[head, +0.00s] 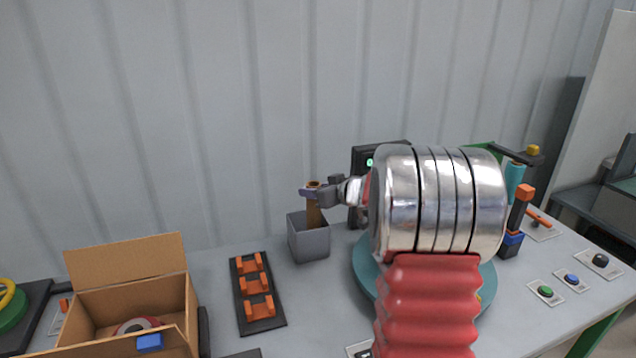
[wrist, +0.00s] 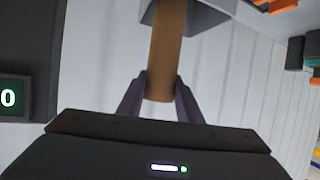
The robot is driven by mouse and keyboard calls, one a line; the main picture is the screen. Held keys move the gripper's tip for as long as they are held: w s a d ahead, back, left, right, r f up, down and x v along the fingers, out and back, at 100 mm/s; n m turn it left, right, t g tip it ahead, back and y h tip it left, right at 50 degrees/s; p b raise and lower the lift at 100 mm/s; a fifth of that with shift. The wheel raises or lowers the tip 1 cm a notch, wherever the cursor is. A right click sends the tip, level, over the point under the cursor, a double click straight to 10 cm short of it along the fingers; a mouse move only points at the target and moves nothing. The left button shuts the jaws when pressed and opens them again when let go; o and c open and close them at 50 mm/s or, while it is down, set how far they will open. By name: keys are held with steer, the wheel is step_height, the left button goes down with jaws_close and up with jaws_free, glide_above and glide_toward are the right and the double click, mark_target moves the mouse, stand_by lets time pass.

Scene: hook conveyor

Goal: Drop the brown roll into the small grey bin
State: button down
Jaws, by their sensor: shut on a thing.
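The brown roll (head: 313,210) is upright in the head view, with its lower end at the mouth of the small grey bin (head: 309,244). How deep it reaches inside is hidden by the bin's front wall. My gripper (head: 313,189) is shut on the roll near its top end, above the bin. In the wrist view my gripper (wrist: 160,88) has a finger on each side of the brown roll (wrist: 167,50), and the far end of the roll meets the grey bin (wrist: 205,14).
A black rack with orange holders (head: 257,292) stands left of the bin. An open cardboard box (head: 188,300) is at the front left. A teal turntable (head: 364,268) lies right of the bin, partly behind my arm. A corrugated wall (head: 200,120) closes the back.

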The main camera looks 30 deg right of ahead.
steer(key=shift+f, duration=1.05)
steer(key=c, duration=1.2)
jaws_free()
steer(key=shift+s, duration=0.1)
steer(key=v, duration=1.3)
steer(key=shift+s, duration=0.25)
